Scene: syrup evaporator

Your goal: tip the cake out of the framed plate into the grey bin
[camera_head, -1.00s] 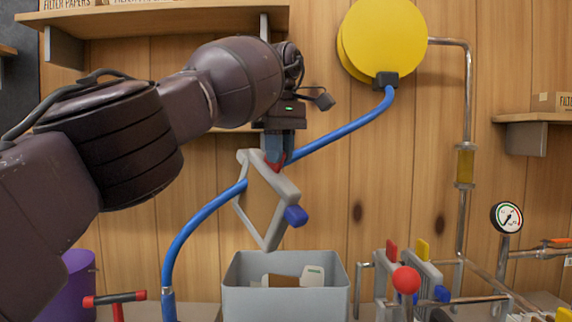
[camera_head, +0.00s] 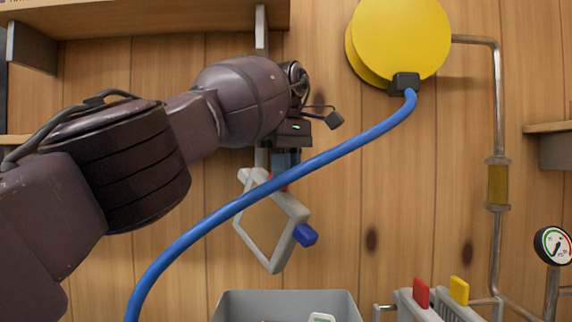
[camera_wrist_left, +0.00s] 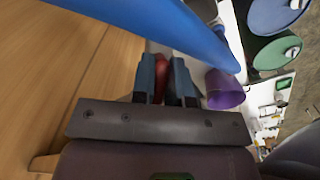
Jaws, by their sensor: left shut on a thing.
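My left gripper (camera_head: 284,172) hangs fingers-down and is shut on the red handle (camera_head: 284,187) of the framed plate, partly behind the blue hose. The framed plate (camera_head: 292,217) has a pale grey frame and a blue knob at its right corner. It hangs tilted, corner down. A tan surface (camera_head: 262,232) fills the frame; I cannot tell whether it is the cake. The grey bin (camera_head: 225,305) is below the plate in the picture, cut off by the lower edge. In the left wrist view, the fingers (camera_wrist_left: 167,85) close on the red handle; the plate is hidden.
A blue hose (camera_head: 225,212) runs from the yellow disc (camera_head: 400,40) across in front of the gripper and plate. Grey plates with red (camera_head: 421,292) and yellow tabs stand right of the bin. A gauge (camera_head: 553,245) and pipe are further right. A purple container (camera_wrist_left: 224,90) shows in the left wrist view.

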